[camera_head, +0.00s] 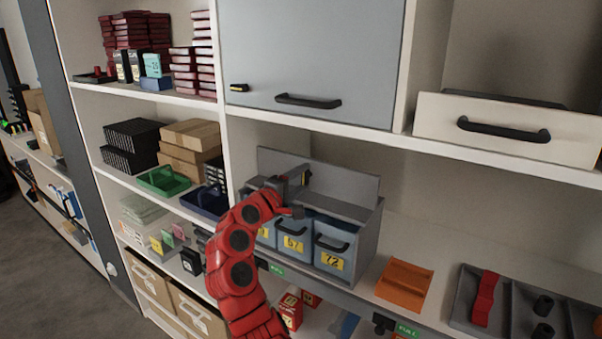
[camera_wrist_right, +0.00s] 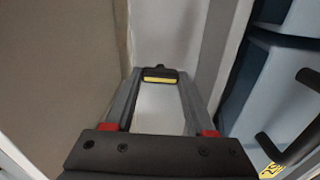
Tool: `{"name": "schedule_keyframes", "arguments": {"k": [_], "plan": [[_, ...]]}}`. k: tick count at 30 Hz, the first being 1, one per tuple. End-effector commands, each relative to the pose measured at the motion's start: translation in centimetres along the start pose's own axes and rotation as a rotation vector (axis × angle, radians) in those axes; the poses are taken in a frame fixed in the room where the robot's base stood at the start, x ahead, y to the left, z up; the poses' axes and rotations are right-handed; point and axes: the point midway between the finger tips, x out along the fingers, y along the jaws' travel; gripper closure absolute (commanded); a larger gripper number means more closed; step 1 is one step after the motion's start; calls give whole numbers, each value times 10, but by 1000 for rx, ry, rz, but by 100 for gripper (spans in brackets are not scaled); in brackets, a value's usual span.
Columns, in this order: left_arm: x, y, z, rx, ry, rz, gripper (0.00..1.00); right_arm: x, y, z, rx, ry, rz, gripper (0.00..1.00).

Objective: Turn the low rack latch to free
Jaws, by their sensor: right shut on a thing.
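The low rack is a grey box-like rack (camera_head: 368,235) on the middle shelf, holding blue bins (camera_head: 333,245) with black handles and yellow number labels. My right gripper (camera_head: 297,178) is at the rack's upper part, above the bins. In the right wrist view, the gripper's two fingers (camera_wrist_right: 160,78) close in on a small black latch with a yellow stripe (camera_wrist_right: 160,80), and the gripper is shut on it. The latch is hidden by the gripper in the head view. My left gripper is not in view.
A grey cabinet door (camera_head: 312,50) with a black handle and a small black-and-yellow latch (camera_head: 238,87) is above. An open cream drawer (camera_head: 510,125) juts out at upper right. An orange tray (camera_head: 404,284) and a dark compartment tray (camera_head: 520,310) are right of the rack.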

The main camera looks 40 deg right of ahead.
Motion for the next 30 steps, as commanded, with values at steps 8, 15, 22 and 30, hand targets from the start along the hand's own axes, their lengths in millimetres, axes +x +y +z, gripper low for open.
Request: {"name": "schedule_keyframes", "arguments": {"k": [8,15,22,30], "plan": [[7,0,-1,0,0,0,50,0,0,-1,-57,2,-2,100],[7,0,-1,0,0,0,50,0,-1,-1,-64,2,-1,100],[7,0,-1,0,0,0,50,0,-1,-1,-63,2,-1,36],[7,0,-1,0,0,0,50,0,-1,0,-62,1,-1,15]]}}
